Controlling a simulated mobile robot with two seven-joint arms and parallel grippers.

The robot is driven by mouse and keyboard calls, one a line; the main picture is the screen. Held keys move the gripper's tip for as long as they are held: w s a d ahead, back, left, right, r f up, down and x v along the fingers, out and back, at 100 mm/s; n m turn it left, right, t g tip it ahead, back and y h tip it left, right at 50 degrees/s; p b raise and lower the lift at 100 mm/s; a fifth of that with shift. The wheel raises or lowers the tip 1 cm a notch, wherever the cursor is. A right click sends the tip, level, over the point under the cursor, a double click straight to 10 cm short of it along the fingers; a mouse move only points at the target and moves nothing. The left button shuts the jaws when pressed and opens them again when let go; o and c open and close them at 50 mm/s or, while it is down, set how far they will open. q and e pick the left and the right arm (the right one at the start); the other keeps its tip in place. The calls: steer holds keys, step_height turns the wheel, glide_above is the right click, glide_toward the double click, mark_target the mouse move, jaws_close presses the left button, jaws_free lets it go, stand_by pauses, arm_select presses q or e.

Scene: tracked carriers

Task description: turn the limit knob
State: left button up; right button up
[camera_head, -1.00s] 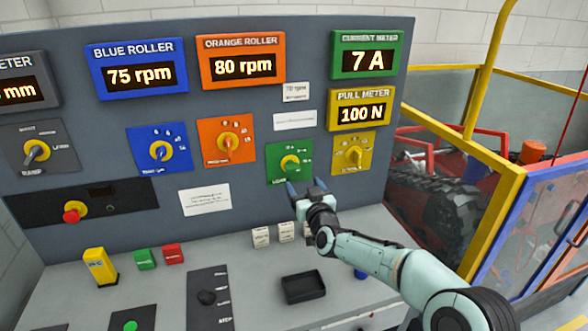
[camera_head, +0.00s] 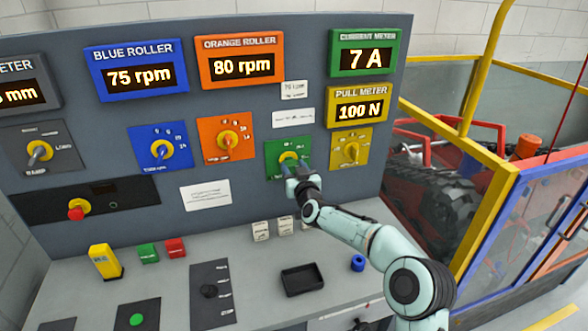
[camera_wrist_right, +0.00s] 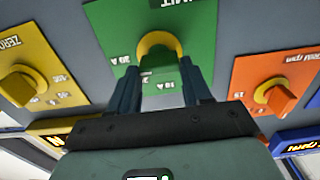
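The limit knob (camera_head: 288,157) is a green knob with a yellow ring on a green panel plate (camera_head: 274,171), below the current meter (camera_head: 367,63), which reads 7 A. In the right wrist view the knob (camera_wrist_right: 160,62) shows large between the fingers, with scale marks around it and "LIMIT" partly cut off at the top. My right gripper (camera_head: 293,167) is at the plate; its fingers (camera_wrist_right: 161,82) are apart, one on each side of the knob. I cannot tell whether they touch it. My left gripper is not in view.
An orange knob (camera_head: 228,140) and a yellow knob (camera_head: 351,149) flank the green plate. A blue knob (camera_head: 162,149) is farther left. A black tray (camera_head: 302,279) and a blue ring (camera_head: 357,262) lie on the desk below. A yellow-framed guard (camera_head: 487,220) stands at right.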

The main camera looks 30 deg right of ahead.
steer(key=c, duration=0.3)
